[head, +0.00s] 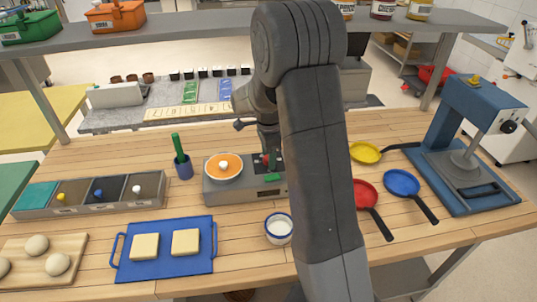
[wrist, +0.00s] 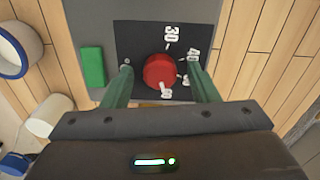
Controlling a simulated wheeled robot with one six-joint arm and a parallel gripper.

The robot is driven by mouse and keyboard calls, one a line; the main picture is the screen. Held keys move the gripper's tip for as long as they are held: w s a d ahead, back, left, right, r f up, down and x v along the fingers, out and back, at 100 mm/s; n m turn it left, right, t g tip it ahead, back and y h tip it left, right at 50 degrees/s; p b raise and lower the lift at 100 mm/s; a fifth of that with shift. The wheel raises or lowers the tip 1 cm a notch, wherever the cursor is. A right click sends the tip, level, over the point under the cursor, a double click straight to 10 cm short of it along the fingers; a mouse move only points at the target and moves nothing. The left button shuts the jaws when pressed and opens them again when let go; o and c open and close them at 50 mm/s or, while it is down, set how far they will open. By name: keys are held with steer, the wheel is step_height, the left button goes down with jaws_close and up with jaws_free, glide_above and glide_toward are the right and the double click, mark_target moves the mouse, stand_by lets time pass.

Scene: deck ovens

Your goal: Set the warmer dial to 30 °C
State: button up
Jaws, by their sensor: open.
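The warmer (head: 222,193) is a low grey box on the wooden table in the head view, with an orange round lidded pot on its left part. Its red dial (wrist: 160,72) sits on a black plate (wrist: 135,35) in the wrist view. A white "30" is at the top of the plate and "40" at its right; other marks are partly hidden or too small to read. My gripper (wrist: 160,68) is open, with one green finger on each side of the dial and small gaps visible. In the head view my arm partly hides this area.
A green block (wrist: 93,67) is beside the plate. A white cup (head: 279,228) stands in front of the warmer, and a blue holder (head: 183,168) to its left. Red (head: 366,195), blue (head: 401,183) and yellow (head: 364,152) pans lie to the right, near a blue press (head: 480,110).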

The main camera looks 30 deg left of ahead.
steer(key=shift+c, duration=0.2)
steer(key=c, duration=0.9)
steer(key=shift+c, duration=0.2)
